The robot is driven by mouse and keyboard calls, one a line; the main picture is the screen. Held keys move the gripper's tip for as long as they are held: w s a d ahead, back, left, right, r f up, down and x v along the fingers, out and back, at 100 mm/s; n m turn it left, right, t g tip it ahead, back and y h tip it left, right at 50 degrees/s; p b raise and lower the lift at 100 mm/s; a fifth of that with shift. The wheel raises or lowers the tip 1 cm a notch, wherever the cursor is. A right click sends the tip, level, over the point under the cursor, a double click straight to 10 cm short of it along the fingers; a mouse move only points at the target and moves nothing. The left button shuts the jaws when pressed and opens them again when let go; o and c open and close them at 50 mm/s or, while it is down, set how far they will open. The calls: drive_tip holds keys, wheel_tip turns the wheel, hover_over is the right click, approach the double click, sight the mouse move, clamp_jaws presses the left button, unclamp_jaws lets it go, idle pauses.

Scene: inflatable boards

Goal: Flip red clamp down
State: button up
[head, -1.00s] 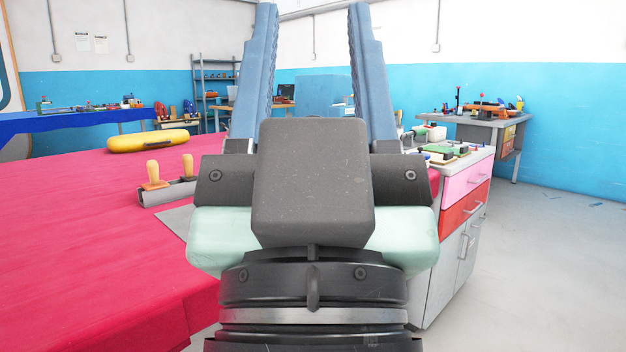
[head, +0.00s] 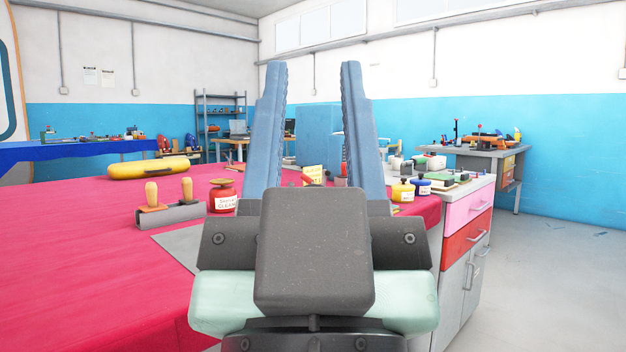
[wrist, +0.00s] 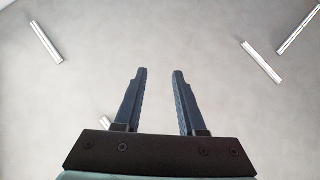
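My gripper (head: 316,135) points upward in the middle of the head view, its two blue fingers well apart with nothing between them. It is also open and empty in the wrist view (wrist: 157,100), which shows a grey surface with light strips. I cannot make out a red clamp for certain. A small upright red thing (head: 344,170) stands behind the gripper, partly hidden by the right finger; it may be a clamp handle, but it is too small to tell. The gripper is nearer to me than it and apart from it.
A pink-red table (head: 90,230) holds a red labelled jar (head: 222,196), a wooden-handled tool rack (head: 170,213) and a yellow roll (head: 148,168). Yellow (head: 402,191) and blue (head: 421,186) jars stand right of the fingers.

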drive_tip(key=shift+r, duration=0.3)
drive_tip(key=shift+c, duration=1.2)
wheel_tip(320, 180, up, 44)
drive_tip(key=p, duration=4.4)
drive_tip(key=shift+f, duration=0.1)
clamp_jaws()
drive_tip(key=shift+f, duration=0.1)
drive_tip(key=shift+w, duration=0.15)
